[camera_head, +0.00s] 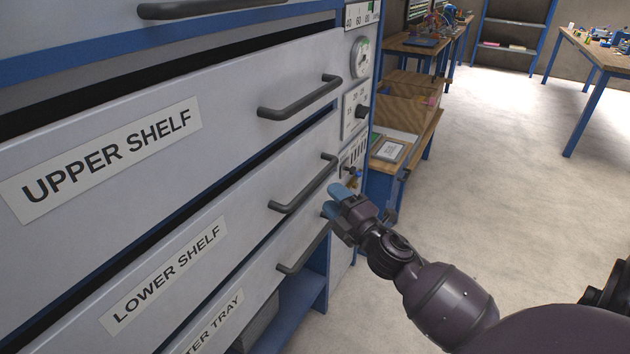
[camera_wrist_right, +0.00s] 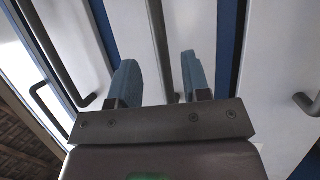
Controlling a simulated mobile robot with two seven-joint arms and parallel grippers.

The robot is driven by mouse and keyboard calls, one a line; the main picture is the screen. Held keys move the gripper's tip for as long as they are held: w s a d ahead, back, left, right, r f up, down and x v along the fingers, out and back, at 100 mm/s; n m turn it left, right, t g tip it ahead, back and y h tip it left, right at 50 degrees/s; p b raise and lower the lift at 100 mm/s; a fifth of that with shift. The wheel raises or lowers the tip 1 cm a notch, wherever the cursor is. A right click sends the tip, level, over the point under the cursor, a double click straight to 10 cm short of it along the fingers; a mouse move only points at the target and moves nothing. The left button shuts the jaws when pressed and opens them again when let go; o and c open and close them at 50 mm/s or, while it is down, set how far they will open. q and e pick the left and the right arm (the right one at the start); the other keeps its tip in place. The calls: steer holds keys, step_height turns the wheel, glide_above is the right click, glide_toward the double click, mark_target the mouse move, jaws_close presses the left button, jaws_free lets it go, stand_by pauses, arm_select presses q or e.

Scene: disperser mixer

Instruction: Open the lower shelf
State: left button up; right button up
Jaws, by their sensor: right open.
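The lower shelf (camera_head: 190,250) is a light grey drawer front with a "LOWER SHELF" label (camera_head: 165,272). Its dark bar handle (camera_head: 303,187) is at its right part. My right gripper (camera_head: 338,201), with blue fingertips, is open beside the right end of this handle. In the right wrist view, a dark bar handle (camera_wrist_right: 160,45) runs between the two separated fingers of the right gripper (camera_wrist_right: 158,78). I cannot tell how deep the bar sits between them or whether they touch it. The left gripper is not in view.
The upper shelf (camera_head: 230,110) with its own handle (camera_head: 300,100) is above. A tray front with a handle (camera_head: 303,250) is below. A control panel (camera_head: 358,100) borders the drawers on the right. Workbenches (camera_head: 405,130) stand behind; the floor (camera_head: 520,180) at right is clear.

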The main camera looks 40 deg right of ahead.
mark_target(316, 178)
steer(key=w, duration=0.4)
steer(key=w+r, duration=0.1)
steer(key=w, duration=0.1)
steer(key=shift+w, duration=0.35)
steer(key=shift+r, duration=0.1)
jaws_close()
